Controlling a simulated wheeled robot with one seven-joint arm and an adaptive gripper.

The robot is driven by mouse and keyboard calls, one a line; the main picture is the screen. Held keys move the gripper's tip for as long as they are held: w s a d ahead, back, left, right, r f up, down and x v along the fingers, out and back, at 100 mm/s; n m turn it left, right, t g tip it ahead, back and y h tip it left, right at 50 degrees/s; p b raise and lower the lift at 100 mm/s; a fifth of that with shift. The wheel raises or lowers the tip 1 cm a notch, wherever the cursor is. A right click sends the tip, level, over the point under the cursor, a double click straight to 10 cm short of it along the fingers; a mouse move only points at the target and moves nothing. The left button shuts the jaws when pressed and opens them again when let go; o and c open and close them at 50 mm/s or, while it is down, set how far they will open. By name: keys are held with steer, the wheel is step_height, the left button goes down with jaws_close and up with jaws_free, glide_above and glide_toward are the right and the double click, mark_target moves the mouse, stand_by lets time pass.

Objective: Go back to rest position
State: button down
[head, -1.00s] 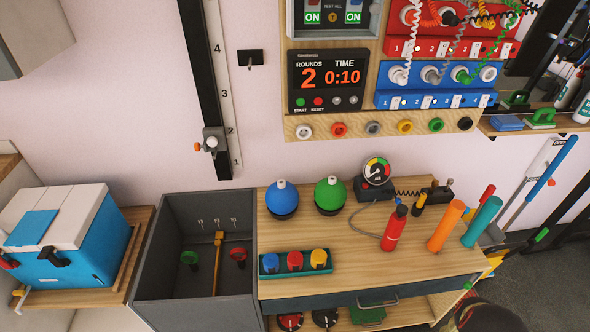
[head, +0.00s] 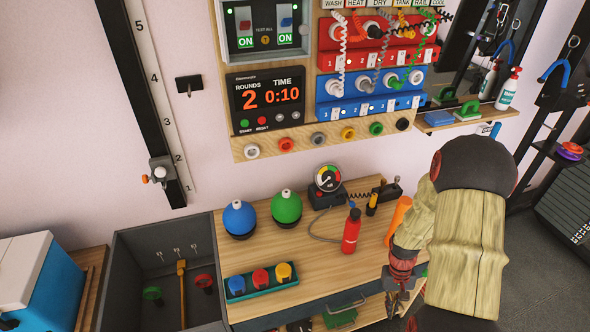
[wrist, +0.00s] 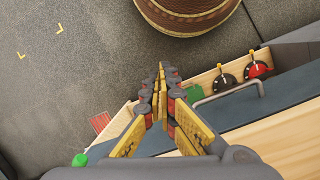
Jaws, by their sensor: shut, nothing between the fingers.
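My gripper (head: 393,297) is at the lower right in the head view, in front of the wooden workbench (head: 350,250) near its right end. In the wrist view, the two fingers of my gripper (wrist: 160,70) come together with nothing held between them. They point past the bench's front edge, over the dark grey floor (wrist: 70,60). My arm covers the right end of the bench in the head view and partly hides an orange cylinder (head: 398,214).
On the bench stand a red bottle (head: 351,232), a green ball (head: 286,206), a blue ball (head: 239,218) and a gauge (head: 328,178). A drawer handle (wrist: 225,93) juts from the front. A grey bin (head: 120,280) is left. Open floor lies right.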

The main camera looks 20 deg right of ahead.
steer(key=s+a+r+n+t+p, duration=0.1)
steer(key=a+r, duration=0.6)
steer(key=r, duration=0.8)
steer(key=s+a+r+n+t+p, duration=0.1)
steer(key=a+r+t, duration=0.3)
steer(key=a+r, duration=0.4)
steer(key=s+a+r+n+t+p, duration=0.1)
steer(key=a+r, duration=0.7)
steer(key=r, duration=1.4)
steer(key=shift+s+n+t+p, duration=0.35)
steer(key=shift+n+t+p, duration=0.25)
steer(key=shift+t, duration=0.6)
steer(key=c, duration=2.6)
jaws_free()
